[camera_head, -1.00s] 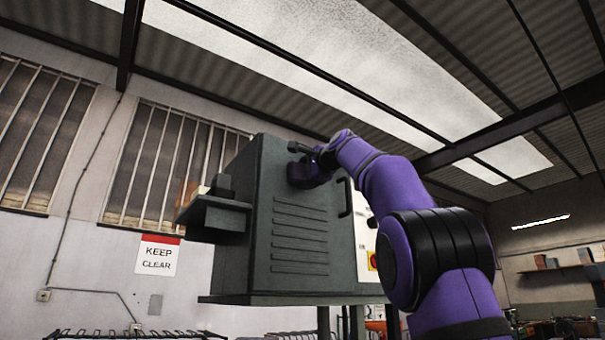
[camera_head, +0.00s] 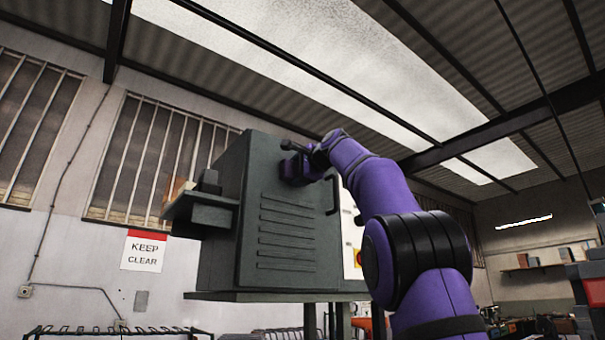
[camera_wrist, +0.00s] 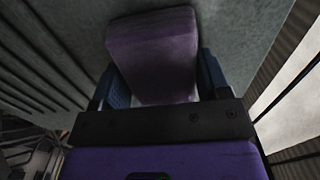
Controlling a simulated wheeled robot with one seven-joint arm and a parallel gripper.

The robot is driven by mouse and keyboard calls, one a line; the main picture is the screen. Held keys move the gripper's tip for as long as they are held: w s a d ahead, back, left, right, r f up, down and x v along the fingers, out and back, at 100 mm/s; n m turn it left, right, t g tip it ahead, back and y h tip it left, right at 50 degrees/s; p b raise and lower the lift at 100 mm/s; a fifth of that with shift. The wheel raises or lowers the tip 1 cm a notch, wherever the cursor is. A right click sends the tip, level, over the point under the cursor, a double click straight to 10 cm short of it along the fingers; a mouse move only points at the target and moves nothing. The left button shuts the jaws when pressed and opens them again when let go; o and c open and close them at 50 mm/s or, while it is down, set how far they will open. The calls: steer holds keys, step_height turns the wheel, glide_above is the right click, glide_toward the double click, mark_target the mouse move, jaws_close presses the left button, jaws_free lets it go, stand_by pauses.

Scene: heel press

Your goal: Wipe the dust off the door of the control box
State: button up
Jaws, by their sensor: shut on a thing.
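The control box (camera_head: 222,235) is a dark grey-green cabinet left of centre in the head view. Its door (camera_head: 298,268) has horizontal louvres and a black handle (camera_head: 333,194) on its right side. My gripper (camera_wrist: 160,85) is shut on a purple block-like pad (camera_wrist: 152,50) between its blue fingers. In the head view my gripper (camera_head: 294,170) is at the upper part of the door, above the louvres. The pad lies close against the door (camera_wrist: 70,25) in the wrist view; whether it touches is unclear. I cannot make out distinct dust.
A bracket shelf (camera_head: 205,213) juts from the box's left side. A white panel (camera_head: 352,235) with a red and yellow switch is right of the door, partly behind my arm. A keep-clear sign (camera_head: 144,250) hangs on the wall. Red bins (camera_head: 588,290) stand at far right.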

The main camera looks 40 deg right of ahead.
mark_target(265, 167)
steer(key=shift+w+a+f, duration=0.15)
steer(key=shift+a, duration=4.7)
steer(key=shift+s, duration=0.2)
steer(key=shift+s, duration=2.95)
steer(key=s, duration=0.3)
